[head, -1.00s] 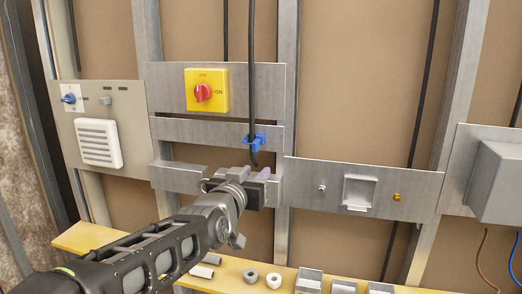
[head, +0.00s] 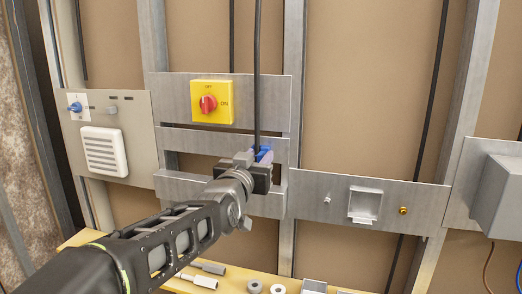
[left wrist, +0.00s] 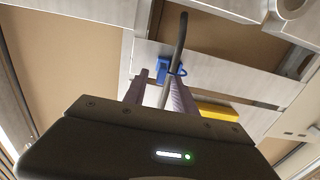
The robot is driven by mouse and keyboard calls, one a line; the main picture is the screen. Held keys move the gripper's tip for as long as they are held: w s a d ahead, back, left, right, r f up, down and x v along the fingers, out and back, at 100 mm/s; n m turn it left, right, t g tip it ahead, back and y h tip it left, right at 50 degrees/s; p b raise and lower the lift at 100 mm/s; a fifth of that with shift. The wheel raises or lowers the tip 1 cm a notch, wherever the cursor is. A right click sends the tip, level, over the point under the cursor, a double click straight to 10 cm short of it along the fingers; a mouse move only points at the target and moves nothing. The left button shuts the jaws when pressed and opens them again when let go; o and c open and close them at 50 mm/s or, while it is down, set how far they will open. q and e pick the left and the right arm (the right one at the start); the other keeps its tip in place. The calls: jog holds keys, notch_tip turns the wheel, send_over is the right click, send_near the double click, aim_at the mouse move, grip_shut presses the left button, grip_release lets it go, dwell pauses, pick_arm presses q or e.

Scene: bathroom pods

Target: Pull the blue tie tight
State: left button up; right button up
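The blue tie (head: 265,152) sits around the black hanging cable (head: 257,90), in front of a grey metal strip. It also shows in the left wrist view (left wrist: 162,69), with the cable passing through it. My left gripper (head: 262,157) is at the tie, and its body hides part of it in the head view. In the left wrist view its two purple-grey fingers (left wrist: 159,83) stand apart, with the tie and cable between them near the tips. I cannot tell whether a finger touches the tie. My right gripper is in neither view.
A yellow switch box with a red knob (head: 211,102) is above left of the gripper. A vent panel (head: 104,151) is farther left. A plate with a small bracket (head: 364,204) is to the right. A yellow shelf (head: 80,239) with several small parts runs below.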

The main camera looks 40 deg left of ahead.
pick_arm(q)
jog(key=shift+x, duration=1.25)
jog(key=shift+s, duration=0.1)
grip_shut()
dwell(0.4)
